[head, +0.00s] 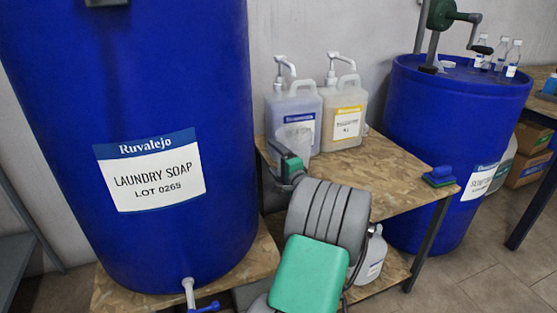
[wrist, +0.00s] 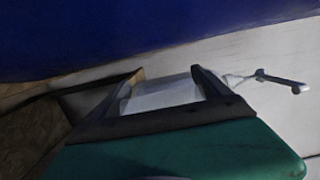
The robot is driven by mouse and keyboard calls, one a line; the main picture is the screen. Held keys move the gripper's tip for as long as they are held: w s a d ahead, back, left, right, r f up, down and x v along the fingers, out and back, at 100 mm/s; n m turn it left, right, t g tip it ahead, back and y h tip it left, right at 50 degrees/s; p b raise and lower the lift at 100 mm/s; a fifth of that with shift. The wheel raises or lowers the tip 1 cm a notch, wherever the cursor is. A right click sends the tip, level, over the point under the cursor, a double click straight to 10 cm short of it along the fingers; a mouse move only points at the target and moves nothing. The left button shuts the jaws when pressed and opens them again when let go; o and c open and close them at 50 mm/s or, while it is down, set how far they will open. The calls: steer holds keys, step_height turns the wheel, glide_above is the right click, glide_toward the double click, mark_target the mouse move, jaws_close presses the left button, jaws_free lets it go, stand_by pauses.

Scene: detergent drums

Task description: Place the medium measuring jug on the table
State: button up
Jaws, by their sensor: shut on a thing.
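My gripper (head: 290,163) is over the left part of the wooden table (head: 395,190), in front of the pump bottles. It is shut on a clear, whitish vessel, which I take for the measuring jug (head: 297,134). The jug is hard to make out against the white bottle behind it. In the wrist view the pale jug (wrist: 165,93) shows between the two dark fingers (wrist: 165,100). Its base and the gap to the tabletop are not clear, so I cannot tell whether it touches the table.
A white pump bottle (head: 292,105) and a yellow-labelled pump bottle (head: 345,115) stand at the table's back. Blue drums stand left (head: 150,80) and right (head: 450,110). The table's middle is clear.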

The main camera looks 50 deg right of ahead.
steer(key=s+a+r+p, duration=0.6)
steer(key=a+r, duration=0.6)
steer(key=shift+a, duration=0.3)
